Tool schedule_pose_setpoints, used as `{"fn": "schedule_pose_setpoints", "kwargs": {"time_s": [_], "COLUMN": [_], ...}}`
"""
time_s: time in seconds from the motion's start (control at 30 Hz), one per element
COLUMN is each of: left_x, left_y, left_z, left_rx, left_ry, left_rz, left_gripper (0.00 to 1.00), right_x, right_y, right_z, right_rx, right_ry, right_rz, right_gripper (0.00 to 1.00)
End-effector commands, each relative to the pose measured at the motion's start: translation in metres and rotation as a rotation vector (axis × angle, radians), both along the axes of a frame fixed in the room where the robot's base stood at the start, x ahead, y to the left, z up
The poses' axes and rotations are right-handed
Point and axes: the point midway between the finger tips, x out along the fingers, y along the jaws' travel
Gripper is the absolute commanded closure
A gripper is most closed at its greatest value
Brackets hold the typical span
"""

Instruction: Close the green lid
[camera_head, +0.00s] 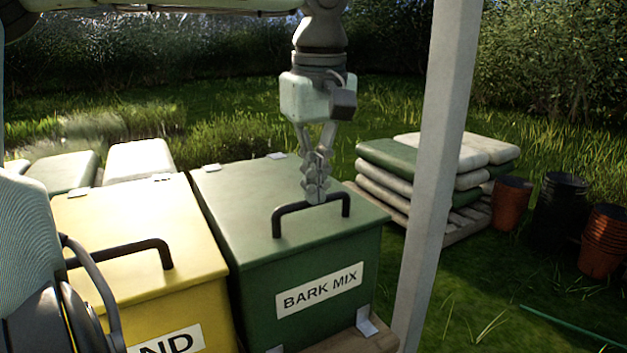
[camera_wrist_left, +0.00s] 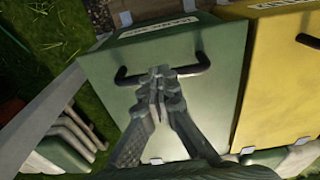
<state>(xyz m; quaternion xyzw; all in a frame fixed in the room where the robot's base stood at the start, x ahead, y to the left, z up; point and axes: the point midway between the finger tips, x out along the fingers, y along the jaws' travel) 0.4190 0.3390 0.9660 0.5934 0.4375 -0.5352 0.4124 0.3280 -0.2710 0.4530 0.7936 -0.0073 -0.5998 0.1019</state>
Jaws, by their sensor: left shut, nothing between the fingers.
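The green lid (camera_head: 238,207) lies flat on the green box labelled BARK MIX (camera_head: 326,290), with no gap showing along its front edge. It has a dark bar handle (camera_head: 277,219) near its front. My left gripper (camera_head: 317,198) points down at the handle's middle with its fingers together. In the left wrist view, the shut fingertips (camera_wrist_left: 161,78) overlap the middle of the handle (camera_wrist_left: 202,62), and the lid (camera_wrist_left: 222,105) spreads around them. I cannot tell whether the fingertips touch the handle or lid. My right gripper is not in view.
A yellow box (camera_head: 135,240) with its own dark handle stands close at the left. A pale post (camera_head: 440,150) rises just right of the green box. Stacked sacks (camera_head: 395,178) on a pallet and several pots (camera_head: 510,203) stand beyond it on grass.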

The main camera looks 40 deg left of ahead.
Motion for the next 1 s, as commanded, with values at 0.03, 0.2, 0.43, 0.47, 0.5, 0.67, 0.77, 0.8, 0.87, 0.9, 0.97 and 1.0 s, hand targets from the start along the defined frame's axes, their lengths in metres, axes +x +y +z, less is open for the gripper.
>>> {"fn": "schedule_pose_setpoints", "kwargs": {"time_s": [0.03, 0.2, 0.43, 0.47, 0.5, 0.67, 0.77, 0.8, 0.87, 0.9, 0.97, 1.0], "left_x": [-0.004, -0.005, -0.010, -0.011, -0.012, -0.015, -0.016, -0.017, -0.017, -0.018, -0.018, -0.019], "left_y": [-0.002, -0.003, -0.003, -0.003, -0.003, -0.007, -0.012, -0.013, -0.015, -0.017, -0.018, -0.019], "left_z": [-0.008, -0.006, 0.022, 0.027, 0.033, 0.061, 0.085, 0.094, 0.106, 0.113, 0.122, 0.126], "left_rx": [-0.009, -0.011, -0.006, -0.005, -0.005, 0.001, 0.001, 0.002, 0.001, 0.002, 0.001, 0.001], "left_ry": [0.019, 0.021, 0.012, 0.008, 0.006, -0.004, -0.004, -0.002, -0.004, -0.003, -0.003, -0.003], "left_rz": [-0.003, -0.003, 0.002, 0.002, 0.004, 0.009, 0.010, 0.009, 0.009, 0.009, 0.010, 0.010], "left_gripper": [1.00, 1.00, 1.00, 1.00, 1.00, 1.00, 1.00, 1.00, 1.00, 1.00, 1.00, 1.00], "right_x": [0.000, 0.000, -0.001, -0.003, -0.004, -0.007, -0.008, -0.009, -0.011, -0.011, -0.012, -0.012], "right_y": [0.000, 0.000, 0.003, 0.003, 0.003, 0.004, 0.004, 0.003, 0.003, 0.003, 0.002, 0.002], "right_z": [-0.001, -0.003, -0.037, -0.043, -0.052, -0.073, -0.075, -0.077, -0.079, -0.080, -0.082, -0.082], "right_rx": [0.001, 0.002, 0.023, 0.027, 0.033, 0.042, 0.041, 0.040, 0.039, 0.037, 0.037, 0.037], "right_ry": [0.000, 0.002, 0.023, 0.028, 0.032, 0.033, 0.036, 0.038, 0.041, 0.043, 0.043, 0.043], "right_rz": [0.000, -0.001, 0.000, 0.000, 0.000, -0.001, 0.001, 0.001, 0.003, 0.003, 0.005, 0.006], "right_gripper": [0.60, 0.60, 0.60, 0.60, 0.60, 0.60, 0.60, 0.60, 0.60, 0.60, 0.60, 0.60]}}
